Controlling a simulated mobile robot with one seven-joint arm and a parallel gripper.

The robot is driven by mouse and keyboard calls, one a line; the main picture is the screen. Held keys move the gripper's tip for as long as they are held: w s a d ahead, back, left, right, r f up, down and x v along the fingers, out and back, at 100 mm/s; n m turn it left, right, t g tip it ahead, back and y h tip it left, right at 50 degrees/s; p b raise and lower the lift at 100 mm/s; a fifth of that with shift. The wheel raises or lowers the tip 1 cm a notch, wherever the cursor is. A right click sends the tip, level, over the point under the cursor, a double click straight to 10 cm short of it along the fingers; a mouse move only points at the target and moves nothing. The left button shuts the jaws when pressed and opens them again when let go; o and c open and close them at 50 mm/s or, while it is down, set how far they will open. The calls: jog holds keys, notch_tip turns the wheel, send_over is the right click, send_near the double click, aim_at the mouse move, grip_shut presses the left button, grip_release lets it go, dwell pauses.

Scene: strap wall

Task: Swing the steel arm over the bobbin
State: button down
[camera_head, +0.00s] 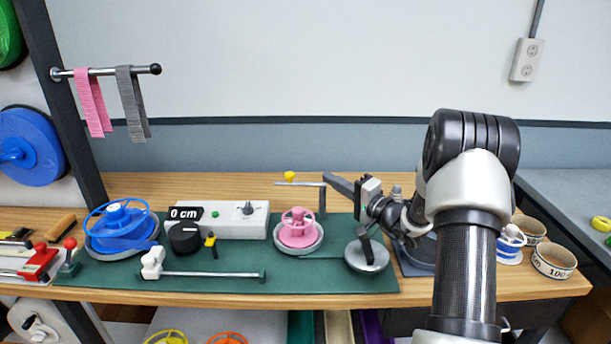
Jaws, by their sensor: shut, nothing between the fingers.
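A steel arm (301,184) with a yellow knob (290,176) lies level at the top of an upright post (322,203), pointing left. A pink bobbin (297,229) with a spoked top sits on a grey round base on the green mat. In the picture the steel arm is above the bobbin; I cannot tell whether it is over it or behind it. My gripper (328,178) is shut and empty, reaching in from the right. Its tips appear close to the post end of the steel arm; contact cannot be told.
A white box (219,219) reading "0 cm" stands left of the bobbin, beside a blue reel (122,230). A long rod (210,274) lies in front. A grey disc (367,258) with a dark handle stands right. Rolled tapes (553,261) sit at the right edge.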

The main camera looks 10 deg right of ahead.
aim_at(302, 182)
jog(key=shift+w+a, duration=0.9)
jog(key=shift+a, duration=0.35)
jog(key=shift+w+a, duration=0.95)
jog(key=shift+a, duration=0.35)
jog(key=shift+w+a, duration=0.9)
jog(key=shift+a, duration=0.35)
jog(key=shift+f+y, duration=0.15)
jog(key=shift+y, duration=0.15)
